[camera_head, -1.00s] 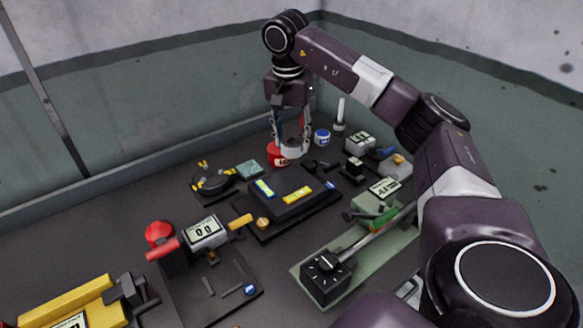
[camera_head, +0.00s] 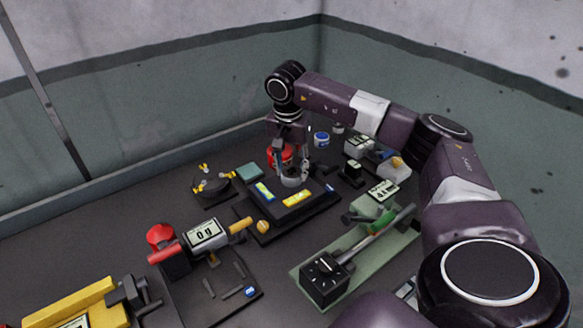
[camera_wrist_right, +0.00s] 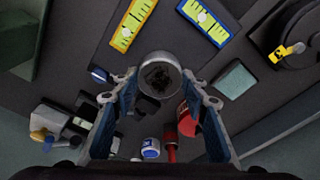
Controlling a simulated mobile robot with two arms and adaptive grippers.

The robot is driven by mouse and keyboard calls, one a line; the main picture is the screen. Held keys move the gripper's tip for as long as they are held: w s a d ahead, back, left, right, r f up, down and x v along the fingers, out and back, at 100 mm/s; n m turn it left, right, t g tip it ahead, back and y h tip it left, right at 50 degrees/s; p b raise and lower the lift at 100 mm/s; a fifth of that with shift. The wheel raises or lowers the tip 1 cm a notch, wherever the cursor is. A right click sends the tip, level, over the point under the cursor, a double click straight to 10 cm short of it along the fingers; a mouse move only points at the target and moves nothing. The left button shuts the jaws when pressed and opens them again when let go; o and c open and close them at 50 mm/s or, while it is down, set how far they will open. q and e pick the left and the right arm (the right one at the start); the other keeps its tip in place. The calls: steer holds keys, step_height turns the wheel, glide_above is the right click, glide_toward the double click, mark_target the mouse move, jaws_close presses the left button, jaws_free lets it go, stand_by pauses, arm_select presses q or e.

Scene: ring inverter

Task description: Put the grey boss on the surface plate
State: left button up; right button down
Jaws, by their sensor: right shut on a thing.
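My right gripper (camera_head: 294,177) is shut on the grey boss (camera_head: 291,182), a short, pale grey round piece. In the right wrist view the boss (camera_wrist_right: 160,70) sits between the fingertips, with its dark hollow facing the camera. The surface plate appears to be the dark, low slab (camera_head: 290,217) in the middle of the bench. The boss shows in front of the slab's back part in the head view; I cannot tell whether it touches it. My left gripper is not in view.
A red pot (camera_head: 279,156) and a blue-labelled pot (camera_head: 321,139) stand behind. A teal block (camera_head: 249,171) lies to the left.

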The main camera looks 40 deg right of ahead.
mark_target(289, 175)
steer(key=c, duration=1.2)
jaws_free()
steer(key=shift+f, duration=0.1)
steer(key=shift+o, duration=0.2)
steer(key=shift+r, duration=0.65)
step_height(289, 175, up, 11)
steer(key=a+b, duration=0.1)
steer(key=shift+s+a, duration=0.15)
steer(key=shift+s, duration=0.2)
